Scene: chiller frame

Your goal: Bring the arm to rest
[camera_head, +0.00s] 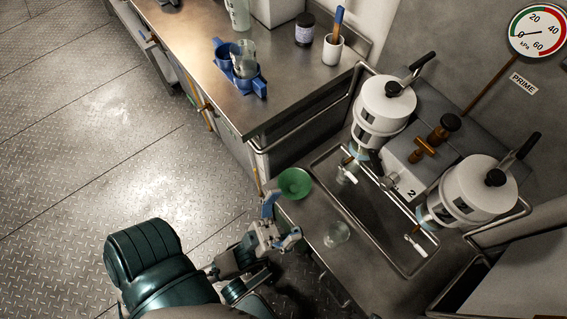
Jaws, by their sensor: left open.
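My left arm comes in from the lower left of the head view, with a dark green upper section. My left gripper (283,222) is open at the near left corner of the steel sink counter (310,228). Its fingers are apart, and I see nothing held between them. A green round funnel or dish (294,183) lies just beyond the fingertips; I cannot tell whether they touch it. A clear glass (337,234) stands on the counter to the right of the gripper. My right gripper is not in view.
Two white canisters (384,105) (476,190) with black knobs stand over the sink basin (385,215). A workbench (200,40) behind holds a blue rack (240,80) with a beaker, a dark jar (304,29) and a white cup (332,48). The metal floor (90,150) at left is clear.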

